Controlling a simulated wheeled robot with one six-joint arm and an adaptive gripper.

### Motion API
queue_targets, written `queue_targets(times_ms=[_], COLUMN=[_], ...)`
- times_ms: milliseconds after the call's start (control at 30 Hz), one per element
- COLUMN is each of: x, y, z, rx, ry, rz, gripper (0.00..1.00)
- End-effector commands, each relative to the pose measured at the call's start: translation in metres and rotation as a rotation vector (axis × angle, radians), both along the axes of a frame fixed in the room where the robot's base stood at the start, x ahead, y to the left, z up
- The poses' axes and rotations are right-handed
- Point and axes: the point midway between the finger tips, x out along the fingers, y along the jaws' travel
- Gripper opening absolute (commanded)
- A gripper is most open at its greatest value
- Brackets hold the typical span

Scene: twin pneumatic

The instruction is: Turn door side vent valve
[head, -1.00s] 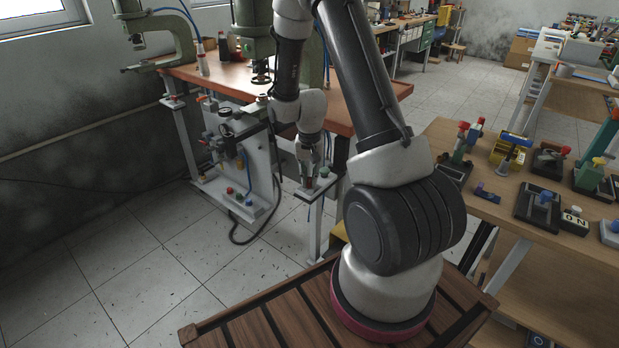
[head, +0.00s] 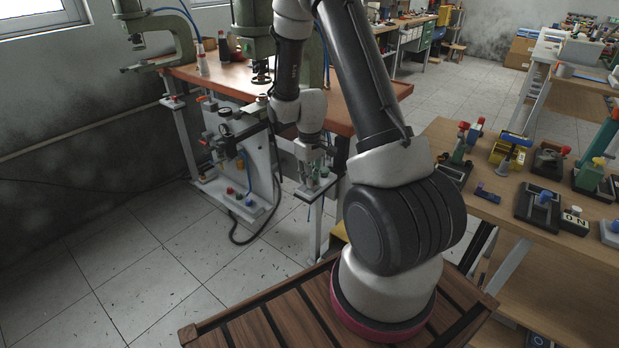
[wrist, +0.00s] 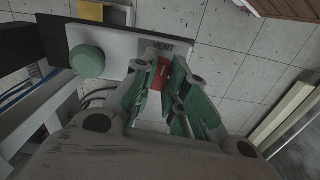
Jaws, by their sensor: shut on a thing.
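The vent valve's red part (wrist: 162,76) shows in the wrist view, beside the printed word VENT on a pale plate (wrist: 118,42). My gripper (wrist: 166,80), with green finger pads, has its fingertips on either side of the red part and is shut on it. The fingers hide much of the valve. In the head view my gripper (head: 313,180) is low at the bracket on the right leg of the orange-topped press table (head: 230,88). The red part cannot be made out there.
A round green knob (wrist: 87,61) sits on the same plate, left of my fingers. A pneumatic unit (head: 232,135) with a looping black hose stands left of my gripper. A wooden table (head: 490,207) with several fixtures is at the right. Open tiled floor (head: 130,260) lies at front left.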

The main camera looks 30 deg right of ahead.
Motion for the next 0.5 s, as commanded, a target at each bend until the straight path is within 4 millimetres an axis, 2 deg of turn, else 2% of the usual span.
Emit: queue_targets(times_ms=[233,500], x=[0.0009,0.001], y=[-0.0002,-0.0002], z=[0.0006,0.0006], rx=[0.0,0.0], ry=[-0.002,-0.002], rz=[0.094,0.126], gripper=[0.0,0.0])
